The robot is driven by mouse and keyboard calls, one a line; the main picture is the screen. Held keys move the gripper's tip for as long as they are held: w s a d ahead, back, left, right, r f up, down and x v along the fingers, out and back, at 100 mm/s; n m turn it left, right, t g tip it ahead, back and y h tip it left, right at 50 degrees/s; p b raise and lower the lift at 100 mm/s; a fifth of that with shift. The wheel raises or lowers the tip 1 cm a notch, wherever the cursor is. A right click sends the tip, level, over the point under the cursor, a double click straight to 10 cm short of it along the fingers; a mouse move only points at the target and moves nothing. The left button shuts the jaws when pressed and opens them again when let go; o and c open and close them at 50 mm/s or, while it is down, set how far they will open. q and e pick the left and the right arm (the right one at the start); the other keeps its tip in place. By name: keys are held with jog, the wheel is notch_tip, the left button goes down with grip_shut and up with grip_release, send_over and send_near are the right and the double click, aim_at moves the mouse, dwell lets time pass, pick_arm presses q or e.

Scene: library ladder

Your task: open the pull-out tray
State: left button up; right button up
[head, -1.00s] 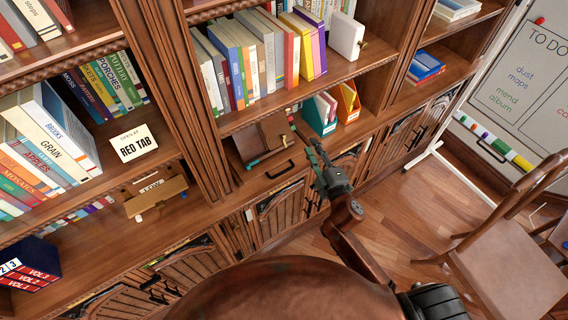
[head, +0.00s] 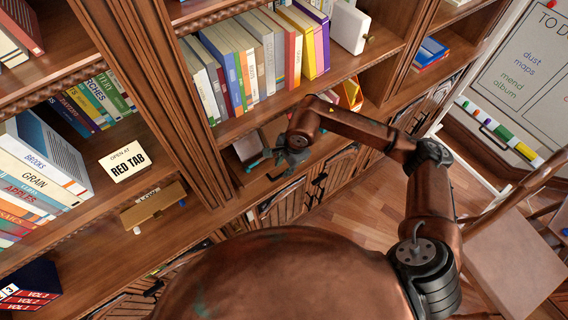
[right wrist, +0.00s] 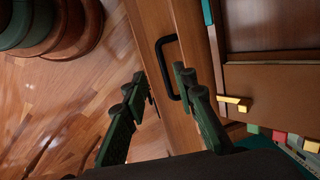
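The pull-out tray's wooden front (right wrist: 150,22) runs down the middle of the right wrist view. Its black bar handle (right wrist: 165,66) stands out from it. My right gripper (right wrist: 158,82) is open, with its dark green fingers apart. One fingertip lies to the left of the handle and the other at its right side, overlapping it in the picture. I cannot tell whether either touches. In the head view my right gripper (head: 280,158) is in front of the lower middle shelf and hides part of the tray handle. The tray looks closed. My left gripper is out of view.
A brown case with a brass latch (right wrist: 235,102) lies beside the tray front. A row of books (head: 262,58) fills the shelf above. A chair (head: 510,255) stands right, on open floor.

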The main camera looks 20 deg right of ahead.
jog(key=shift+h, duration=0.6)
jog(key=f, duration=0.2)
jog(key=w+d+f, duration=0.1)
jog(key=f, duration=0.2)
jog(key=w+f, duration=0.1)
jog(key=f, duration=0.1)
jog(key=shift+w+d+f+p, duration=0.25)
jog(key=shift+d+p, duration=0.05)
jog(key=shift+c, duration=0.7)
grip_shut()
